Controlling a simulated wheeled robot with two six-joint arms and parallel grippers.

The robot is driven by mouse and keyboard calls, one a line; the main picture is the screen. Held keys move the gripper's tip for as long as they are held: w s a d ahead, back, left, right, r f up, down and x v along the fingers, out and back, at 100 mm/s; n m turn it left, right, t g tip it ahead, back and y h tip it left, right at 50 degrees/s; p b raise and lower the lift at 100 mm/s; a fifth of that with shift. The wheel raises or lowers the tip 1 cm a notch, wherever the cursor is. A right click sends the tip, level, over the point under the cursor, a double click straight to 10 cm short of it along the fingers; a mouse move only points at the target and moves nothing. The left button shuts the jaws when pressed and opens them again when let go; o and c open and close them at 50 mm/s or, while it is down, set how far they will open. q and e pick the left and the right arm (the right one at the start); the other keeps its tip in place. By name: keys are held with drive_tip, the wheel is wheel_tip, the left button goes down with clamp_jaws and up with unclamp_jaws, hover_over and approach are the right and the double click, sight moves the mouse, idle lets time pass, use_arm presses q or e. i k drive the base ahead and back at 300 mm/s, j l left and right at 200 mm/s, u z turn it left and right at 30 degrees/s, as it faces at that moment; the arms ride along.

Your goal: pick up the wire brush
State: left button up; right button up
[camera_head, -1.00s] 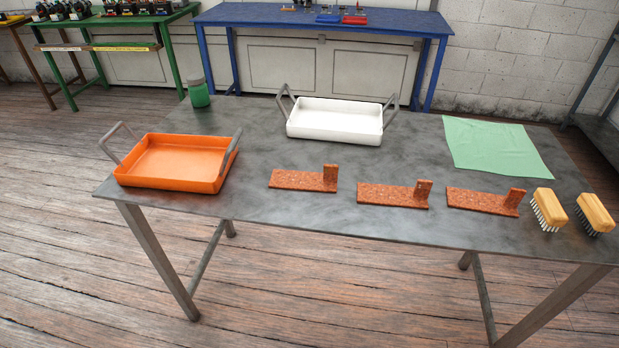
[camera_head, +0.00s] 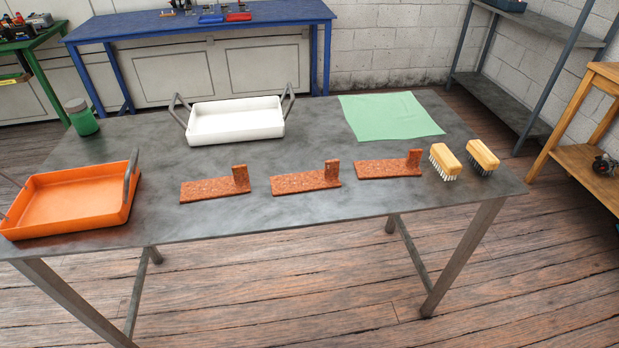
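Two brushes with yellow wooden backs lie side by side at the right end of the grey metal table (camera_head: 310,215), bristles down. The left brush (camera_head: 445,161) has pale bristles. The right brush (camera_head: 483,156) has darker-looking bristles at its base. They are close together but apart. I cannot tell for sure which is the wire brush. Neither of my grippers is in view.
Three reddish brackets (camera_head: 305,181) lie in a row left of the brushes. A green cloth (camera_head: 392,116) lies behind. A white tray (camera_head: 236,121), an orange tray (camera_head: 68,204) and a green jar (camera_head: 82,118) stand further left. A wooden shelf unit (camera_head: 580,155) stands at right.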

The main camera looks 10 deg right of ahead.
sight(482, 155)
drive_tip(key=z, duration=1.35)
drive_tip(key=u, duration=1.2)
drive_tip(key=i+j+u, duration=0.15)
drive_tip(key=i, duration=0.2)
drive_tip(key=i+j+u, duration=0.1)
drive_tip(key=i+j, duration=0.15)
drive_tip(key=i+z, duration=0.1)
drive_tip(key=z, duration=1.85)
